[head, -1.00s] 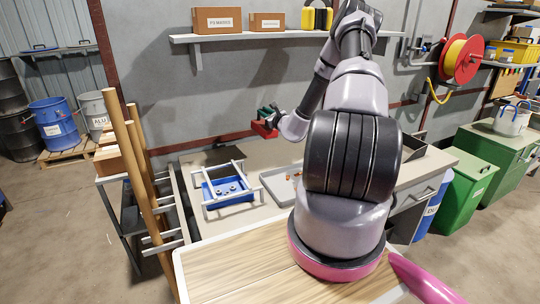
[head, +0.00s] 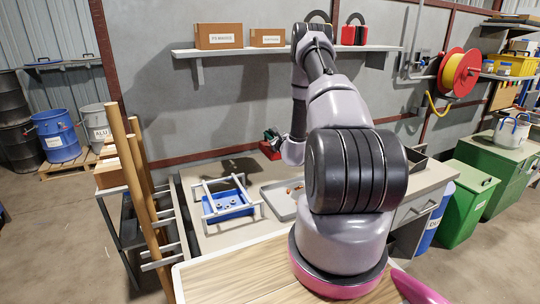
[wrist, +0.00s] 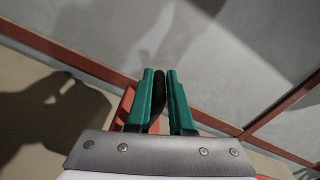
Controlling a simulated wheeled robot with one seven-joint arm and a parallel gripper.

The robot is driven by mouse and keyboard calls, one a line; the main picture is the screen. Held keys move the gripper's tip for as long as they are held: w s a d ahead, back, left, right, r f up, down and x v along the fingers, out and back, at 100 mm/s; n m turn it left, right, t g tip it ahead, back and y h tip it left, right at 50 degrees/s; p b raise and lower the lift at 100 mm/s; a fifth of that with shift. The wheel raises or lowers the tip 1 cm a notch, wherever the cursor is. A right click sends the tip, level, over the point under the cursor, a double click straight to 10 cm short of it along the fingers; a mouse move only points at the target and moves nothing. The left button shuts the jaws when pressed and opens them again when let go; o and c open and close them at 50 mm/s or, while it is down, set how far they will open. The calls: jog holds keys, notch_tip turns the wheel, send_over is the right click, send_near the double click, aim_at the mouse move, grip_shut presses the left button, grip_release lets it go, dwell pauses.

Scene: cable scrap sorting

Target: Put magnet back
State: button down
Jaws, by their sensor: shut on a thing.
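In the wrist view, the green fingers of my gripper (wrist: 160,73) are shut on the magnet's black handle (wrist: 158,95). A wall shelf (head: 225,52) is above and behind the gripper. A second red item with a black handle (head: 354,33) stands on this shelf, right of my arm.
Two cardboard boxes (head: 219,36) stand on the shelf's left part, with a bare gap before my arm. Below on the bench are a blue box in a metal frame (head: 229,203) and a grey tray (head: 283,202) with copper-coloured bits.

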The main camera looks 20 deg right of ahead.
aim_at(270, 148)
jog(key=shift+f, duration=3.2)
jog(key=c, duration=0.8)
grip_release()
jog(key=shift+f, duration=0.2)
jog(key=shift+r, duration=0.1)
